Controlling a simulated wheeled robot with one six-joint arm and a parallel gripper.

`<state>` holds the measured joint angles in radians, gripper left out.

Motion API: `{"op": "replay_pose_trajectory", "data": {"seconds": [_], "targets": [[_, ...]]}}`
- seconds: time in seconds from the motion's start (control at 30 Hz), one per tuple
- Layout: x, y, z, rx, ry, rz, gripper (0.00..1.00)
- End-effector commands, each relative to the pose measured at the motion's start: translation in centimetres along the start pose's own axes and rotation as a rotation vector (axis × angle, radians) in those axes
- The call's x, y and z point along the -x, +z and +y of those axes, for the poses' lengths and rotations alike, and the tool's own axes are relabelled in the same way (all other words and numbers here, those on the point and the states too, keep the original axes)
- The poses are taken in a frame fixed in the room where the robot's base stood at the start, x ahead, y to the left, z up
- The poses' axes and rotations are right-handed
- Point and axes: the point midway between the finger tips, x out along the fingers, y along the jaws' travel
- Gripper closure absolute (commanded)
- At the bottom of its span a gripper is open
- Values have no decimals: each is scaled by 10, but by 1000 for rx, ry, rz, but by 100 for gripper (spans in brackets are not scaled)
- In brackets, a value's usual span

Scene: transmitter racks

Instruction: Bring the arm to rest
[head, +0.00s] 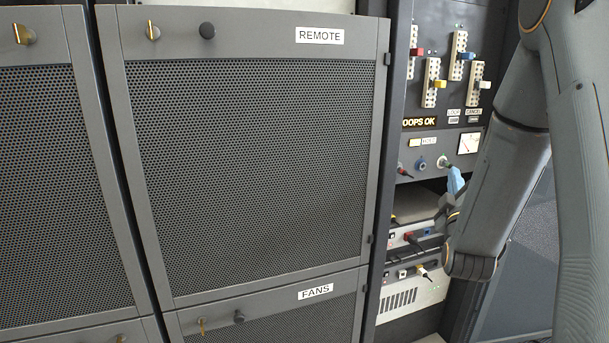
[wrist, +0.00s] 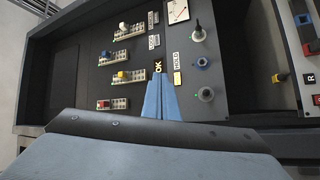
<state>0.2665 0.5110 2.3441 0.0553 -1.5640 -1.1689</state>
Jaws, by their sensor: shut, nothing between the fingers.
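My arm (head: 505,170) comes down from the upper right in the head view and bends at a joint low on the right. My gripper (head: 455,180) shows as small light-blue fingers in front of the rack's lower panel. In the wrist view, my gripper (wrist: 161,85) has its two blue fingers together, with nothing between them. The fingers point toward the rack panel (wrist: 205,95), near the lit OK display and the HOLD label. I cannot tell how far the tips are from the panel.
The rack has several coloured sliders (head: 433,83), a lit LOOPS OK display (head: 420,122), a meter (head: 469,143) and jacks with plugs (head: 421,164). Below are shelf units with cables (head: 413,237). Perforated doors labelled REMOTE (head: 255,170) and FANS (head: 285,318) stand shut to the left.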

Motion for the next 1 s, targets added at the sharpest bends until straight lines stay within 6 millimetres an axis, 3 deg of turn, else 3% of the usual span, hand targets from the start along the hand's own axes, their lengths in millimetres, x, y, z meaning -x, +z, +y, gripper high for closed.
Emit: {"op": "replay_pose_trajectory", "data": {"seconds": [0.27,0.47,0.57,0.73,0.87,1.0], "targets": [[9,-10,-38,-141,-207,-59,100],[38,-20,-81,-301,-452,-172,100],[67,-26,-107,-395,-608,-273,100],[133,-32,-137,-523,-847,-489,100],[194,-36,-148,-589,-1004,-690,100],[265,-38,-145,-621,-1140,-930,100]]}}
